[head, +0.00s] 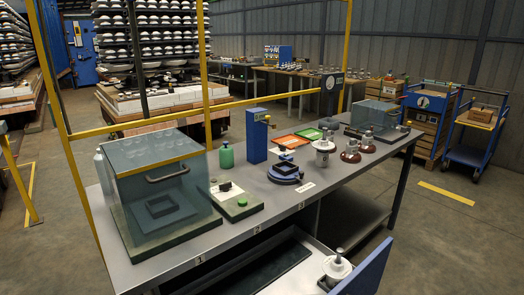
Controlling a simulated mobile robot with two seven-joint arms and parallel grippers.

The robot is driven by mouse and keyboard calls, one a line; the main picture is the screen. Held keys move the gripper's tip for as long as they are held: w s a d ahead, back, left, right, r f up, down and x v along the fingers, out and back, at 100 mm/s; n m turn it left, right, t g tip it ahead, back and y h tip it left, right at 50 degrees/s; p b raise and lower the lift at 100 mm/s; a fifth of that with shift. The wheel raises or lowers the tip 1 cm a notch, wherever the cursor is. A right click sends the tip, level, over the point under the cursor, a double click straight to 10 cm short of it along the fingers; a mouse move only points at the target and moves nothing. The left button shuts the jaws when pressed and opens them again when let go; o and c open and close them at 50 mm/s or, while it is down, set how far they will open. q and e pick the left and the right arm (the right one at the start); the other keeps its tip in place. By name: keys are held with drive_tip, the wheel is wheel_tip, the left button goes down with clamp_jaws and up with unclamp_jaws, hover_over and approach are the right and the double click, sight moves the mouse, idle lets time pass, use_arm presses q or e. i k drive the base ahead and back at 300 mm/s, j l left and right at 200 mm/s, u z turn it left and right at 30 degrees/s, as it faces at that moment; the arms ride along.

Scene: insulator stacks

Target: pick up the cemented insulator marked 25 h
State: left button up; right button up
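No marking "25 h" is readable on any insulator, so I cannot tell which one it names. A white insulator with a metal cap (323,150) stands upright on the grey bench (285,207). Two smaller brown insulators with metal caps, one nearer (350,153) and one farther (367,144), stand to its right. Another white insulator with a metal cap (337,268) stands lower down at the bottom edge, in a grey tray-like surface beside a blue panel (366,271). Neither of my grippers is in view.
A clear box (160,190) stands on the bench's left, another (374,116) at its far right. Between them are a green bottle (226,155), a blue column (257,136), a round blue fixture (285,173) and orange and green trays. Yellow posts rise behind.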

sight(336, 267)
drive_tip(key=k+l+z, duration=0.1)
drive_tip(key=k+z, duration=0.15)
drive_tip(key=k, duration=0.3)
drive_tip(key=i+j+z, duration=0.3)
drive_tip(key=j, duration=0.3)
drive_tip(key=i+j+z, duration=0.2)
drive_tip(key=l+u, duration=0.4)
drive_tip(key=i+l+u, duration=0.1)
drive_tip(key=l+u, duration=0.5)
drive_tip(key=u, duration=0.15)
drive_tip(key=l+u, duration=0.45)
drive_tip(key=l, duration=0.35)
